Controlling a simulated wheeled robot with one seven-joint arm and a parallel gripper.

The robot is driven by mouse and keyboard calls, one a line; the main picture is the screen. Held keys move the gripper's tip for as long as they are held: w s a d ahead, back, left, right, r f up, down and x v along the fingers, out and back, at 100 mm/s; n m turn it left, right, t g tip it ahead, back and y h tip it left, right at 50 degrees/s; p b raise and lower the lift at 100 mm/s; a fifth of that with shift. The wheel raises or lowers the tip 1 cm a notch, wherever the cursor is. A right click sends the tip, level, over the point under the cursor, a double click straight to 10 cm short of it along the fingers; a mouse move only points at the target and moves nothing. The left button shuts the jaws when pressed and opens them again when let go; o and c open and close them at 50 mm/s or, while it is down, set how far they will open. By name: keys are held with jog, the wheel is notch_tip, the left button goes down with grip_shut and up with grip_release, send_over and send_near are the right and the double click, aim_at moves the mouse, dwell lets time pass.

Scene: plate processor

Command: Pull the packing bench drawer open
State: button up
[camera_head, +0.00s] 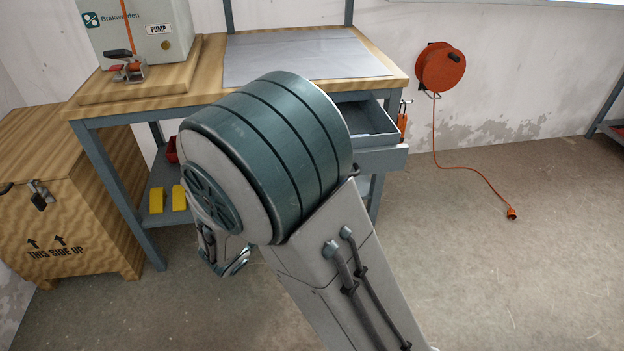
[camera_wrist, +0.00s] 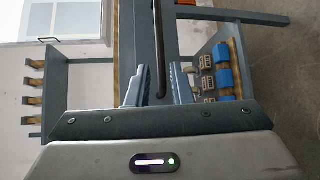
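The packing bench (camera_head: 150,105) has a grey drawer (camera_head: 368,122) under its right end. The drawer stands partly open, with its inside showing from above. My arm covers the drawer's left part and most of its front in the head view, and my gripper is hidden there. In the wrist view, a dark bar handle (camera_wrist: 157,40) runs along the grey drawer front (camera_wrist: 135,35). My gripper (camera_wrist: 157,66) has its two blue-grey fingers on either side of the bar. Gaps show between the bar and both fingers, so the gripper looks open around the handle.
A wooden crate (camera_head: 60,185) stands left of the bench. A pump box (camera_head: 145,30) and a grey mat (camera_head: 300,58) lie on the bench top. An orange cable reel (camera_head: 440,67) hangs on the wall, its cable trailing to the floor.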

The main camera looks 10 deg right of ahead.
jog(key=v, duration=0.6)
jog(key=shift+w+p, duration=0.1)
jog(key=shift+p, duration=0.3)
jog(key=s+d+r+m+g+y+p, duration=0.1)
jog(key=s+d+r+m+g+p, duration=0.2)
jog(key=s+d+r+g+p, duration=0.25)
jog(key=s+d+r+m+g+y+p, duration=0.25)
jog(key=d+r+g+p, duration=0.25)
jog(key=d+r+p, duration=0.25)
jog(key=s+r+m+t+y+p, duration=0.1)
jog(key=s+r+m+y+p, duration=0.1)
jog(key=r+p, duration=0.5)
jog(key=s+r+m+y+p, duration=0.3)
jog(key=r+y+p, duration=0.3)
jog(key=r, duration=0.5)
jog(key=shift+s+a+t+p, duration=0.35)
jog(key=shift+s+p, duration=0.05)
jog(key=shift+p, duration=0.05)
